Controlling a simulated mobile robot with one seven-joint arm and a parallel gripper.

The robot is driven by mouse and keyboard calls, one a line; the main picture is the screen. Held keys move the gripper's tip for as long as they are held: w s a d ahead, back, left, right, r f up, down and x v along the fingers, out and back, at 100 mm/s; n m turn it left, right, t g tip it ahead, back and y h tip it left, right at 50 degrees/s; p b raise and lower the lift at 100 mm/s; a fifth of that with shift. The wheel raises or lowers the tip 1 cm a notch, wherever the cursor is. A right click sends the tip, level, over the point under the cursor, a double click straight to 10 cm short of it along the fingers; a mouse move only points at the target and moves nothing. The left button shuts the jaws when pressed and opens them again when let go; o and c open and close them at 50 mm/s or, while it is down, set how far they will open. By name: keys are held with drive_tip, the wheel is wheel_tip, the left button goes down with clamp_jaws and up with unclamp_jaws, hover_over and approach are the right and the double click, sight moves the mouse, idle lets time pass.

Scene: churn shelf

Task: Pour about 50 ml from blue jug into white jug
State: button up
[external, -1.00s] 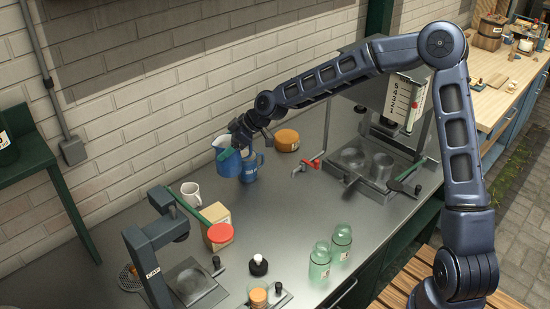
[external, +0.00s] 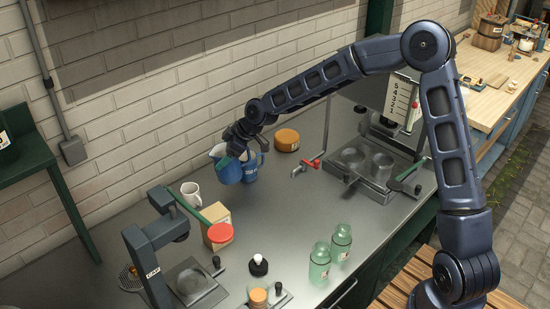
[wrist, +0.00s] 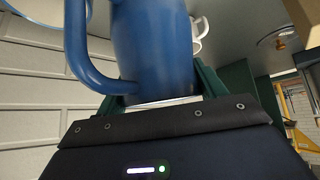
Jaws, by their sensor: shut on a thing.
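My gripper (external: 236,149) is shut on the blue jug (external: 228,172), which it holds above the steel counter near the brick wall. The jug looks tilted, with a pale patch at its mouth; I cannot tell whether liquid is flowing. In the wrist view the blue jug (wrist: 155,45) fills the space between the green fingers, its handle at left. The white jug (external: 191,193) stands upright on the counter, left of and apart from the blue jug. It also shows in the wrist view (wrist: 197,38), partly hidden behind the blue jug. Its inside is not visible.
An orange round tin (external: 287,139) is at right.

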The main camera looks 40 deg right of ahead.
drive_tip(key=shift+w+a+f+h, duration=0.1)
drive_tip(key=shift+a+f+h, duration=0.25)
drive_tip(key=shift+a+h, duration=0.05)
drive_tip(key=f, duration=0.1)
drive_tip(key=f+h, duration=0.1)
drive_tip(key=a+f+g, duration=0.1)
drive_tip(key=shift+w+a+f+n, duration=0.1)
drive_tip(key=shift+w+f+n, duration=0.15)
drive_tip(key=shift+f+n, duration=0.05)
drive_tip(key=shift+w+a+f+h, duration=0.1)
drive_tip(key=shift+a+f+h, duration=0.05)
drive_tip(key=shift+h, duration=0.25)
drive_tip(key=shift+w+a+f+n+g+h, duration=0.2)
drive_tip(key=shift+a+g+h, duration=0.35)
drive_tip(key=shift+h, duration=0.6)
drive_tip(key=shift+w+a+f+n+g+h, duration=0.2)
drive_tip(key=shift+w+a+g+h, duration=0.15)
drive_tip(key=shift+a+h, duration=0.55)
drive_tip(key=shift+w+a+f+n+g+h, duration=0.15)
drive_tip(key=shift+a+g+h, duration=0.35)
drive_tip(key=shift+h, duration=0.85)
drive_tip(key=shift+w+a+r+g+h, duration=0.1)
drive_tip(key=shift+a+r+g+h, duration=0.1)
drive_tip(key=shift+h, duration=0.4)
drive_tip(key=shift+w+a+r+g+h, duration=0.1)
drive_tip(key=shift+r+g+h, duration=0.1)
drive_tip(key=shift+h, duration=0.4)
